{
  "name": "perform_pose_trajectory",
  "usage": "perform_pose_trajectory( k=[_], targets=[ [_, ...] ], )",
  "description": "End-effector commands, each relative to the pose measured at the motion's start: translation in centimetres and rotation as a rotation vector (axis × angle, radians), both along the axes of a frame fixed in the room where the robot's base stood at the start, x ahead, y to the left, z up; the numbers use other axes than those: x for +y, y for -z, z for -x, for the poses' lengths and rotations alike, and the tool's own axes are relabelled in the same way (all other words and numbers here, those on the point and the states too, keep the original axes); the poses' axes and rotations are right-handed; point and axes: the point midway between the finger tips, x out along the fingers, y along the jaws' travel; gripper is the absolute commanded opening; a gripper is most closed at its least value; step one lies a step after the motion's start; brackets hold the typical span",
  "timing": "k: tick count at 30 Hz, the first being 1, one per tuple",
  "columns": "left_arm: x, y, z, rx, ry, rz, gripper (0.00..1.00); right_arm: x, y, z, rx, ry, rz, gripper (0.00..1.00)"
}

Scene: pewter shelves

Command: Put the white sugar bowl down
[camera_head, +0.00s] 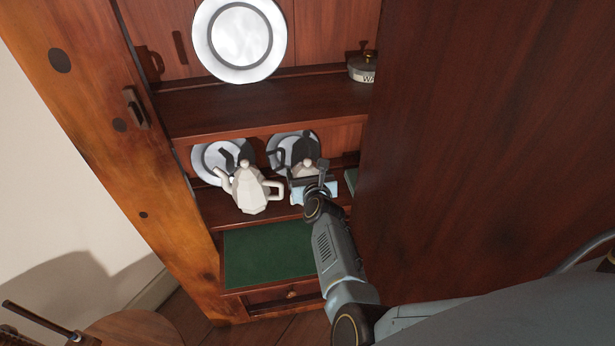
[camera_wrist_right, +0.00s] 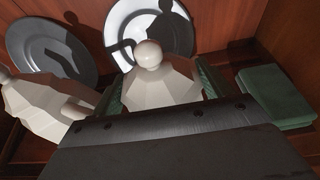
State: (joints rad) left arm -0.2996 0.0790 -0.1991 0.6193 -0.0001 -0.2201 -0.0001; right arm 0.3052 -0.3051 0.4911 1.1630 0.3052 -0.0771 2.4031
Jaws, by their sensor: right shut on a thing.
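The white sugar bowl (camera_wrist_right: 158,86) has a faceted lid with a round knob. In the right wrist view it sits between the green finger pads of my right gripper, which is shut on it. In the head view its lid (camera_head: 306,168) shows just behind my right gripper (camera_head: 312,184), at the lower shelf. The gripper hides the bowl's lower part, so I cannot tell whether it touches the shelf. A white faceted teapot (camera_head: 248,190) stands just to the left, also in the wrist view (camera_wrist_right: 45,106). My left gripper is not in view.
Plates (camera_wrist_right: 50,50) lean behind the teapot and bowl. A green book-like block (camera_wrist_right: 274,96) lies to the right on the shelf. A large dark wooden panel (camera_head: 480,140) bounds the right side. Below is a green surface (camera_head: 268,250), bare; above, a shelf (camera_head: 260,108) holds a plate and tin.

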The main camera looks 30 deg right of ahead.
Motion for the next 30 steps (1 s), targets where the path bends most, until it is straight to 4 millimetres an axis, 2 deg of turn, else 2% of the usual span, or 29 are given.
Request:
perform_pose_trajectory(
  k=[10,11,13,24,30],
  targets=[
    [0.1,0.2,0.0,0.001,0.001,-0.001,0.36,-0.1,0.0,-0.1,-0.005,0.001,0.002,0.27],
    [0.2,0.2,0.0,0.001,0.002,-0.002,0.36,0.0,0.2,0.0,0.0,0.0,0.0,0.8],
    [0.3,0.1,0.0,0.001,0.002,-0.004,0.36,0.0,0.2,0.0,0.0,0.0,0.0,0.87],
    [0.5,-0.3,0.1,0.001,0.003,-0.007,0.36,0.0,-0.3,0.1,0.0,0.0,0.0,0.87],
    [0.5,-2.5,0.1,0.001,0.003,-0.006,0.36,0.6,-1.2,2.4,0.003,-0.001,0.001,0.87]
  ],
)
